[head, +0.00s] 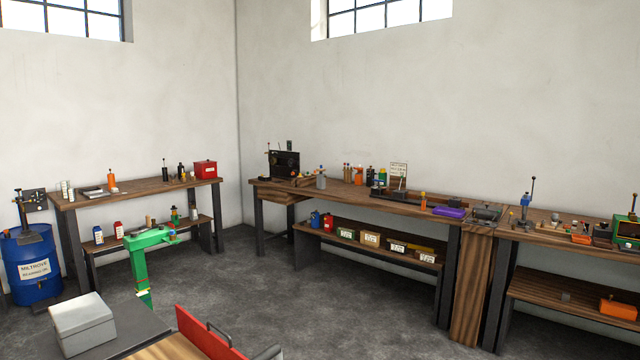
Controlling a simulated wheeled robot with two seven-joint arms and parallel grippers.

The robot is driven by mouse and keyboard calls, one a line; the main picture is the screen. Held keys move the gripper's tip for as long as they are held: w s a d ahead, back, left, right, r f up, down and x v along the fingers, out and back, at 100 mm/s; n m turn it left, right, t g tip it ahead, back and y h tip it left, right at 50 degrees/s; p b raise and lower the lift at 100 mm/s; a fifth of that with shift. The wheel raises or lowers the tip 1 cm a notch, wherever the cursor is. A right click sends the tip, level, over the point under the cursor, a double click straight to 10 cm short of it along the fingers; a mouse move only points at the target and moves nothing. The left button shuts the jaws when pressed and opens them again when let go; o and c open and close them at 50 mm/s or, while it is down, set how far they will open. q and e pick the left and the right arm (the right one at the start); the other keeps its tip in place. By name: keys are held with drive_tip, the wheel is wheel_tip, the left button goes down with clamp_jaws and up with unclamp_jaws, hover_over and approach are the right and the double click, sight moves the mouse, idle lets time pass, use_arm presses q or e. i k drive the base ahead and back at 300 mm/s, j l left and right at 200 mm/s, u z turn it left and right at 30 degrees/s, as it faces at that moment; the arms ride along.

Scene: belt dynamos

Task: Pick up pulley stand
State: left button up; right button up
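I cannot tell for sure which item is the pulley stand; everything on the benches is small at this distance. A small blue upright device (525,213) with a dark lever stands on the right bench. A dark upright device (22,215) stands on the blue drum at the far left. A dark boxy device (284,164) stands at the left end of the middle bench. Neither of my grippers is in view.
The left bench (150,188), middle bench (340,194) and right bench (560,240) line the walls. A green post-and-arm structure (139,265), a grey box (82,325) and a red panel (205,335) are nearer. Grey floor (330,310) is open between.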

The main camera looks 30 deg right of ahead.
sight(321, 180)
drive_tip(key=i+l+z, duration=0.3)
drive_tip(key=l+z, duration=0.15)
drive_tip(key=i+l+z, duration=0.85)
drive_tip(key=i+z, duration=0.45)
drive_tip(key=i+j+u, duration=0.1)
drive_tip(key=i+u, duration=0.25)
drive_tip(key=i, duration=0.3)
drive_tip(key=i+u, duration=0.4)
drive_tip(key=i, duration=0.2)
drive_tip(key=i+l+u, duration=0.35)
drive_tip(key=i, duration=0.25)
drive_tip(key=i+j, duration=0.2)
drive_tip(key=i, duration=0.95)
drive_tip(key=i+j+u, duration=0.1)
drive_tip(key=i, duration=1.05)
drive_tip(key=i+l+u, duration=0.1)
drive_tip(key=i+l, duration=0.25)
drive_tip(key=l, duration=0.3)
drive_tip(key=i+l+u, duration=0.15)
drive_tip(key=i+l, duration=0.2)
drive_tip(key=l, duration=0.3)
drive_tip(key=u, duration=0.05)
